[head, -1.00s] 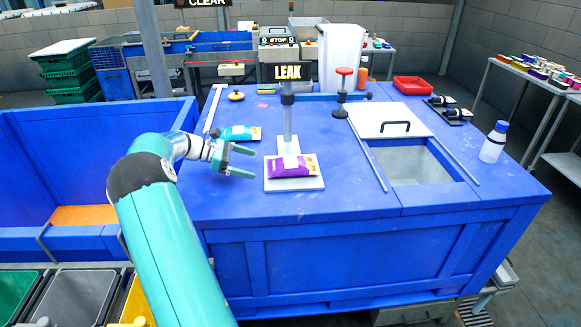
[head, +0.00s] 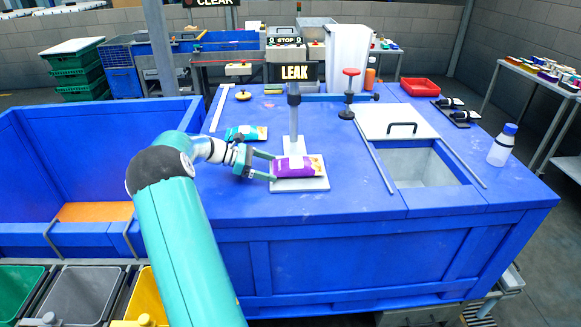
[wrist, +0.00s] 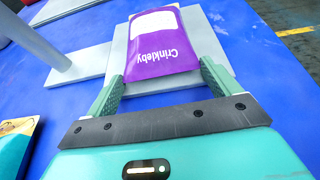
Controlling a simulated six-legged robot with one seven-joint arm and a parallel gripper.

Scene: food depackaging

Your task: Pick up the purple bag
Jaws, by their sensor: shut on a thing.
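The purple bag (head: 294,168) lies flat on a pale grey plate (head: 312,184) under the LEAK sign. It has a white patch and an orange-yellow end. In the wrist view the purple bag (wrist: 163,58) shows the upside-down word "Crinkleby". My gripper (head: 274,166) reaches in from the left, and its two fingers sit at either side of the bag's near end. In the wrist view my gripper (wrist: 163,82) is shut on that end of the bag. The bag still appears to rest on the plate; any gap beneath it is hidden.
A teal packet (head: 246,133) lies on the blue table behind my gripper. The LEAK sign's post (head: 294,125) stands just behind the bag. A square bin opening (head: 420,168) is at the right, with a white bottle (head: 502,146) beyond it. The table's front right is clear.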

